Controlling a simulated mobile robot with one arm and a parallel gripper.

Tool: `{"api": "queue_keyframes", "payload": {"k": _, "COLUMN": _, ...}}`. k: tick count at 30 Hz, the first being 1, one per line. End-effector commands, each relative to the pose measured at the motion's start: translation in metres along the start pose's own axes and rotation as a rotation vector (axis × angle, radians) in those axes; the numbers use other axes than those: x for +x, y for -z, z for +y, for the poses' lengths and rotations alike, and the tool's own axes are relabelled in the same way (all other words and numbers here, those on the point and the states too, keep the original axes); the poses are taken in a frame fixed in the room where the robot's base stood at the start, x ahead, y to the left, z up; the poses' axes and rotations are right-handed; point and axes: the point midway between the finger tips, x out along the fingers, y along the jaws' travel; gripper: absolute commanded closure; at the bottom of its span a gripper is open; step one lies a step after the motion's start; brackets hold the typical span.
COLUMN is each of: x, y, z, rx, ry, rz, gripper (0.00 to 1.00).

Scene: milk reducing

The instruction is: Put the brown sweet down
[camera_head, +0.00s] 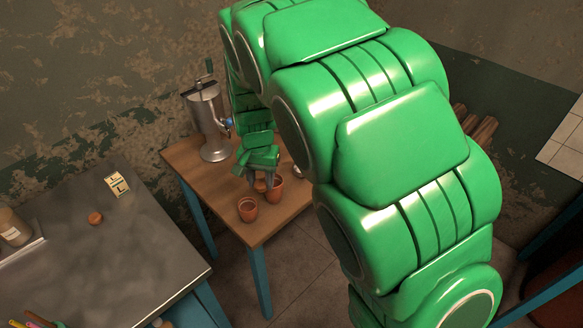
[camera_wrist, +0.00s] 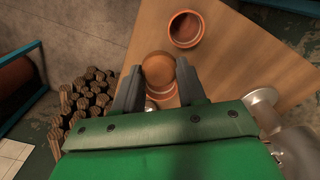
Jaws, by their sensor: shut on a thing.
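My gripper (camera_head: 260,181) is at the end of the green arm, low over the wooden table. It is shut on the brown sweet (camera_head: 261,185), which is small in the head view. In the wrist view the sweet (camera_wrist: 158,68) shows as a round brown shape between the two dark fingers (camera_wrist: 160,85). A clay cup (camera_head: 276,192) stands right beside the gripper and is partly hidden. In the wrist view an orange rim (camera_wrist: 166,103) shows below the sweet. I cannot tell the height gap. A second clay cup (camera_head: 248,210) stands apart at the front left.
A metal vessel (camera_head: 207,125) stands at the back of the wooden table (camera_head: 260,231). A grey counter (camera_head: 110,260) at the left carries another round brown piece (camera_head: 95,218) and a pale card-like box (camera_head: 118,185). Stacked logs (camera_wrist: 85,100) lie on the floor.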

Motion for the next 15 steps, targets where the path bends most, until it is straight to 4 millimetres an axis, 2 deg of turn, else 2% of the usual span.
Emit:
{"api": "queue_keyframes", "payload": {"k": 4, "x": 0.004, "y": 0.008, "z": -0.002, "rx": -0.003, "ry": 0.0, "rz": 0.001, "gripper": 0.88}}
{"api": "queue_keyframes", "payload": {"k": 15, "x": 0.023, "y": 0.043, "z": -0.025, "rx": -0.002, "ry": 0.001, "rz": 0.001, "gripper": 0.88}}
